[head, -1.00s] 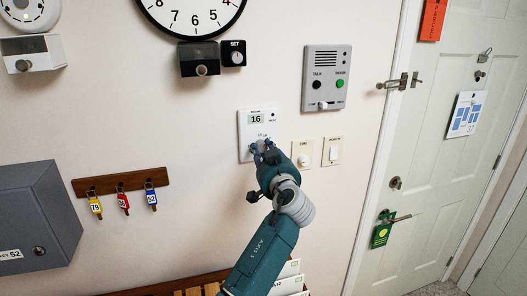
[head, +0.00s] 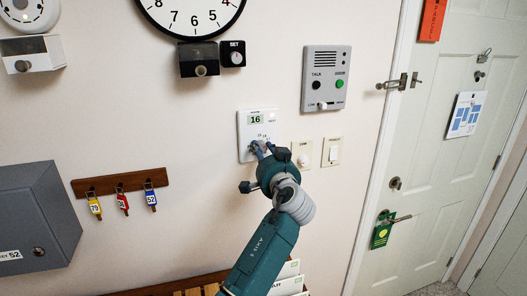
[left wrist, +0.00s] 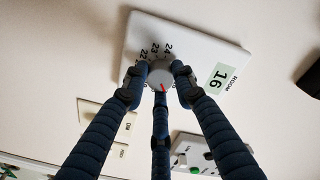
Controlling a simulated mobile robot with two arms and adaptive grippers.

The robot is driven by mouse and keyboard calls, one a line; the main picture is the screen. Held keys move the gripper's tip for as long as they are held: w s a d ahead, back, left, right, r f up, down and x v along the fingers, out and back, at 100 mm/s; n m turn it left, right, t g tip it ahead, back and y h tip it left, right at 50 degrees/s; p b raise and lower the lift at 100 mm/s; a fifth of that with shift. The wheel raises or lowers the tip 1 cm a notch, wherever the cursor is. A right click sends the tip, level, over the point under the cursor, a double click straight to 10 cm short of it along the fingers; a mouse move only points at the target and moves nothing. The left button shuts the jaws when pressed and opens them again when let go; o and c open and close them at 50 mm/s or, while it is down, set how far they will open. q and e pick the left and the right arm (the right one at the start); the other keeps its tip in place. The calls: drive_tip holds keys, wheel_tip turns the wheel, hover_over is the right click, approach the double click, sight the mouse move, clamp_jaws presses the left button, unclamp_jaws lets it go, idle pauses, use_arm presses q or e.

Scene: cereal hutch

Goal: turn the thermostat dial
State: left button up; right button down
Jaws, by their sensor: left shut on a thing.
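The white thermostat (head: 256,128) is on the wall and its display reads 16. It also shows in the left wrist view (left wrist: 205,57), with the numbers 22, 23 and 24 beside the dial. The round grey dial (left wrist: 160,76) has a red mark on its face. My left gripper (head: 261,147) is at the lower part of the thermostat. In the left wrist view its three dark fingers (left wrist: 159,80) are shut around the dial. They hide part of the dial and its scale. My right gripper is not in view.
Light switches (head: 302,154) and an intercom panel (head: 326,78) are close on the right of the thermostat. A key rack (head: 105,184) hangs to the left, with a grey box (head: 40,215) beyond it. A clock (head: 192,20) is above. The door (head: 440,130) is at the right.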

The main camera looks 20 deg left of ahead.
use_arm(q)
drive_tip(key=m, duration=0.6)
drive_tip(key=shift+a+f+m+g, duration=0.15)
drive_tip(key=shift+a+m+g, duration=0.05)
drive_tip(key=shift+m+g, duration=0.1)
idle(0.5)
drive_tip(key=o, duration=1)
drive_tip(key=shift+o, duration=0.8)
drive_tip(key=shift+a, duration=0.2)
drive_tip(key=v, duration=1.2)
drive_tip(key=shift+p, duration=0.3)
